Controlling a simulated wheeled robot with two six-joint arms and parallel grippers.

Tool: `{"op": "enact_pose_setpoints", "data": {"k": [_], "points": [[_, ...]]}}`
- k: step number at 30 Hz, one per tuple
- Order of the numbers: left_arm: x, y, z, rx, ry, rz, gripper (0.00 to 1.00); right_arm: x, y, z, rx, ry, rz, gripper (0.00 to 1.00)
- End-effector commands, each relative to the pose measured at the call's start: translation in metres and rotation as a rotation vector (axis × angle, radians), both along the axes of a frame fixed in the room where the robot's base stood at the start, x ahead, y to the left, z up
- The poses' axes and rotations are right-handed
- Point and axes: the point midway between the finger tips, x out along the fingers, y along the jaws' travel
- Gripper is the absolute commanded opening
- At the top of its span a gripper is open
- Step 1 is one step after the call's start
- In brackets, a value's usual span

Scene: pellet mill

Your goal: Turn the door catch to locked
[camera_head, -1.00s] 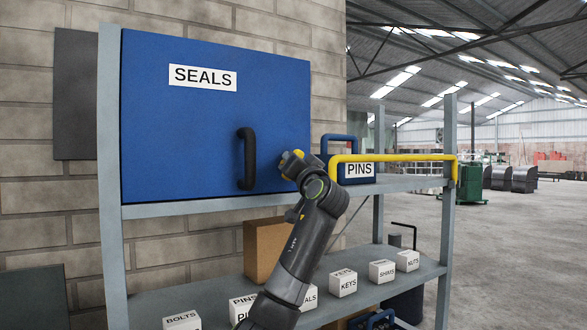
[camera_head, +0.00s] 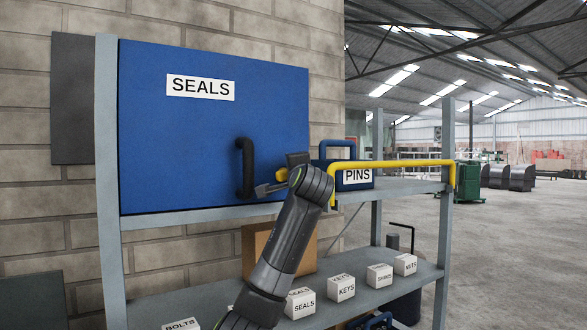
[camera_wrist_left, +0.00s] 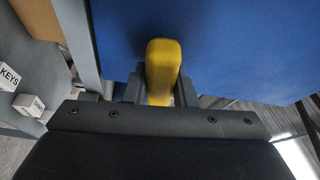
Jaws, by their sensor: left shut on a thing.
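The blue cabinet door (camera_head: 190,135) is closed flat in its frame, with a white SEALS label (camera_head: 200,87) and a black pull handle (camera_head: 246,168). The yellow door catch (camera_wrist_left: 163,62) stands out from the door in the left wrist view. My left gripper (camera_head: 272,187) is at the door's lower right, just right of the black handle. In the left wrist view its two fingers (camera_wrist_left: 159,88) are shut on the catch, one on each side. In the head view my wrist hides most of the catch, so its exact angle is unclear. My right gripper is not in view.
A yellow rail (camera_head: 395,163) sticks out right of the door, by a blue PINS bin (camera_head: 352,178). The shelf below (camera_head: 385,285) holds a cardboard box (camera_head: 258,240) and several small white labelled boxes (camera_head: 380,275). Open floor lies to the right.

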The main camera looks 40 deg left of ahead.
Motion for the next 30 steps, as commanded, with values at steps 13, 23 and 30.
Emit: {"op": "enact_pose_setpoints", "data": {"k": [13,23,30], "points": [[0.0003,0.0,-0.0014,0.051,0.144,0.0,0.02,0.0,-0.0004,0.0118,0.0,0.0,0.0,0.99],[0.0003,0.0,-0.0022,0.053,0.151,0.001,0.02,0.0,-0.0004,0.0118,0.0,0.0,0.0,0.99],[0.0003,0.0,-0.0022,0.053,0.151,0.001,0.4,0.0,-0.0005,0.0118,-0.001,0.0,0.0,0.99]]}}
